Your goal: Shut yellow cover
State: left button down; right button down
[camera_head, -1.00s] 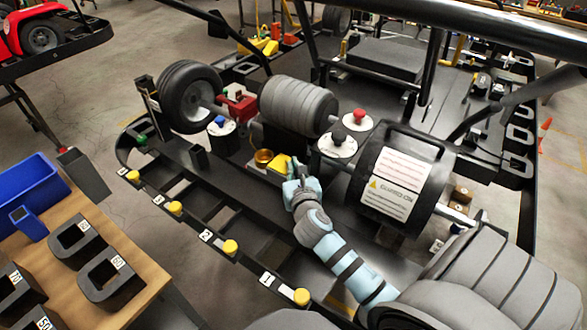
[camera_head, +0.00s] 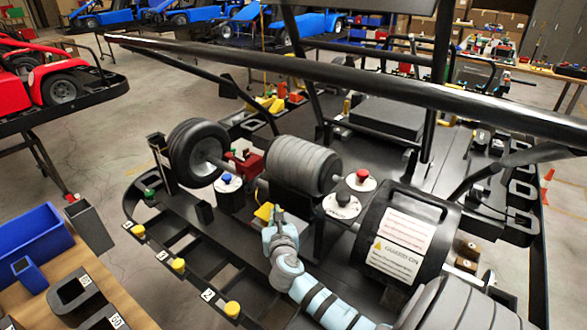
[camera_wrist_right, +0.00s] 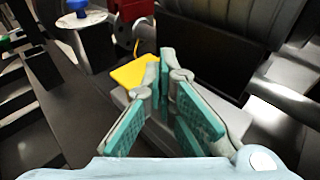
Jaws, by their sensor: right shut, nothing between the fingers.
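The yellow cover (camera_head: 264,212) lies roughly flat on a small grey box among the kart's parts, left of my right gripper's fingertips. It also shows in the right wrist view (camera_wrist_right: 134,73), with the grey box top (camera_wrist_right: 118,98) partly bare below it. My right gripper (camera_head: 278,213) is shut and empty, beside the right edge of the cover. In the right wrist view its teal-padded fingers (camera_wrist_right: 164,60) meet at the tips, very close to the cover; I cannot tell whether they touch it. My left gripper is not in view.
A stack of grey discs (camera_head: 303,163) and a black drum guard (camera_head: 380,205) stand behind and right. A blue-knobbed post (camera_head: 228,187) and a red block (camera_head: 244,160) are nearby. A slotted rail with yellow knobs (camera_head: 178,265) runs along the front left.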

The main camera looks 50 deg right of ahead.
jog(key=shift+s+a+r+p, duration=0.15)
jog(key=shift+a+p, duration=0.1)
jog(key=shift+p, duration=0.05)
jog(key=p+v, duration=0.2)
jog(key=v, duration=1.1)
jog(key=shift+s+p, duration=0.2)
jog(key=shift+p, duration=0.2)
